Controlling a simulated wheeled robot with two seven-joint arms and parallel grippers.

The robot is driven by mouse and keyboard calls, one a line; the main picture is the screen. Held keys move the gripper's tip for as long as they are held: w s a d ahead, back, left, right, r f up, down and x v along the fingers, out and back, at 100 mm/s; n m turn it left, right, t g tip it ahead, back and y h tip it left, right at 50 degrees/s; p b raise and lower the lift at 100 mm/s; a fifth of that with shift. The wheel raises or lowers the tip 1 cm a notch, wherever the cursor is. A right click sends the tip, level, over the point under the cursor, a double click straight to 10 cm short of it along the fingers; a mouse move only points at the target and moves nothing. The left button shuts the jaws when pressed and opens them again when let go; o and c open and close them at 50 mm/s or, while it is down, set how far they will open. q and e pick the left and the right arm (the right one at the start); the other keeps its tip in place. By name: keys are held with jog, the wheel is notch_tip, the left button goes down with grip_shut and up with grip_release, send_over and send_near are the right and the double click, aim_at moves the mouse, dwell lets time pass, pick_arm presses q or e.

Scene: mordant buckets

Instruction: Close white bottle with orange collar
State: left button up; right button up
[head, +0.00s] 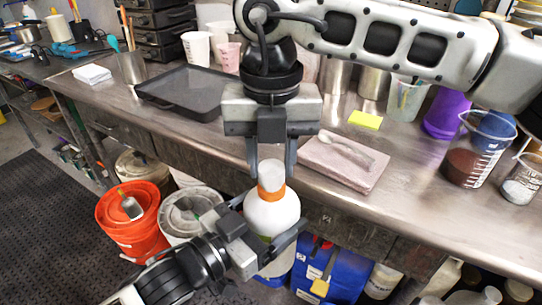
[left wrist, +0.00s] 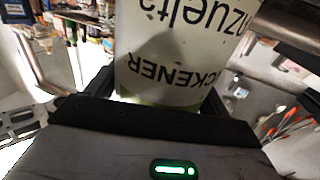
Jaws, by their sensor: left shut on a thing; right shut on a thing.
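The white bottle (head: 270,213) is held upright in front of the table edge, clear of the tabletop. In the left wrist view its printed label (left wrist: 170,72) shows upside down and close up. An orange collar (head: 272,192) rings its neck, with a white cap (head: 271,173) on top. My left gripper (head: 272,226) is shut around the bottle's body from below. My right gripper (head: 271,174) points down from above, its fingers shut on either side of the cap. Whether the cap is fully seated cannot be told.
Below stand an orange bucket (head: 133,225), a white bucket (head: 190,213) and a blue container (head: 340,270).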

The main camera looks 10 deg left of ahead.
jog(key=shift+m, duration=1)
jog(key=o, duration=1)
jog(key=shift+r, duration=0.15)
notch_tip(320, 180, up, 12)
jog(key=shift+f, duration=0.1)
